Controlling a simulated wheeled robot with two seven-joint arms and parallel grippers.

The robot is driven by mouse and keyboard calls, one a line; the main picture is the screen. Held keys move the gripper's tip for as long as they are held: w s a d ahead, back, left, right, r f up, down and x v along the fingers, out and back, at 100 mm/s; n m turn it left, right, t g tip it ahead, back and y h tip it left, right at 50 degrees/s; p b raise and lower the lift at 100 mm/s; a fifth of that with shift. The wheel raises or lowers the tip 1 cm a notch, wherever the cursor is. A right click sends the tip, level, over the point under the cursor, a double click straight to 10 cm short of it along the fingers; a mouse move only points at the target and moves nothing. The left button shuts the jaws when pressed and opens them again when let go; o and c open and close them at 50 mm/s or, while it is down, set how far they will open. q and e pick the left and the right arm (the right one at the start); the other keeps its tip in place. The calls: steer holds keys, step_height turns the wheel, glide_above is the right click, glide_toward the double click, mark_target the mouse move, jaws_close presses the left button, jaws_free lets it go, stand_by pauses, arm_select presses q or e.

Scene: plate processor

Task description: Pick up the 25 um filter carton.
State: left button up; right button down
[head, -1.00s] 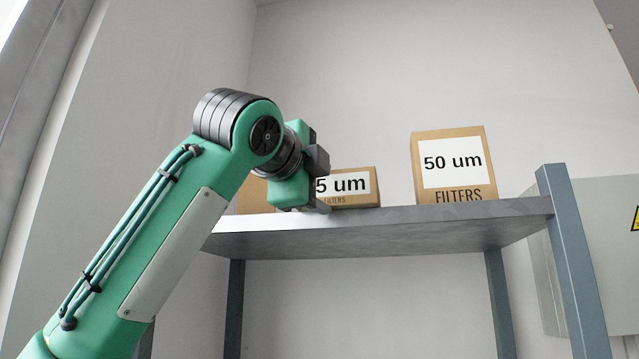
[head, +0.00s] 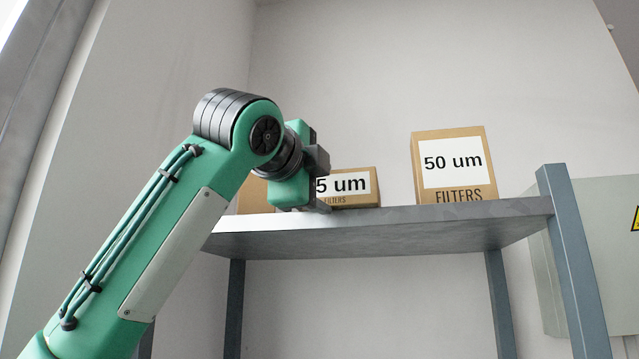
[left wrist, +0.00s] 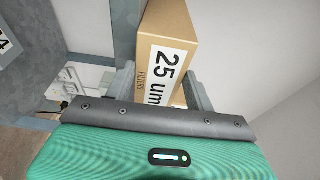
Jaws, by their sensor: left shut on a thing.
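The 25 um filter carton (head: 345,186) is a brown box with a white label on the shelf. In the head view my left gripper (head: 320,182) covers its left part, so only "5 um" shows. In the left wrist view the carton (left wrist: 168,62) shows its full "25 um" label, turned sideways, between the two fingers. My left gripper is shut on this carton, one finger high and one low in the head view. The carton looks level with the shelf top; I cannot tell whether it is lifted. My right gripper is not in view.
The grey shelf (head: 420,217) stands on blue-grey posts (head: 572,260). A taller 50 um carton (head: 449,165) stands to the right, with a gap between. Brown cardboard (head: 252,196) shows left of my gripper, partly hidden by my arm. A pale cabinet (head: 600,250) is at the right.

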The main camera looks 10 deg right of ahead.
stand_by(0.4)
arm_select(q)
steer(key=shift+w+r+b, duration=0.1)
steer(key=shift+r+b, duration=0.2)
steer(key=shift+r, duration=0.25)
steer(key=s+d+b+v, duration=0.1)
steer(key=d+b+v, duration=0.1)
steer(key=v, duration=0.7)
steer(key=s+d+b+v, duration=0.1)
steer(key=b+v, duration=0.3)
steer(key=v, duration=0.6)
steer(key=shift+s+d, duration=0.25)
steer(key=shift+s, duration=0.2)
steer(key=shift+r, duration=0.1)
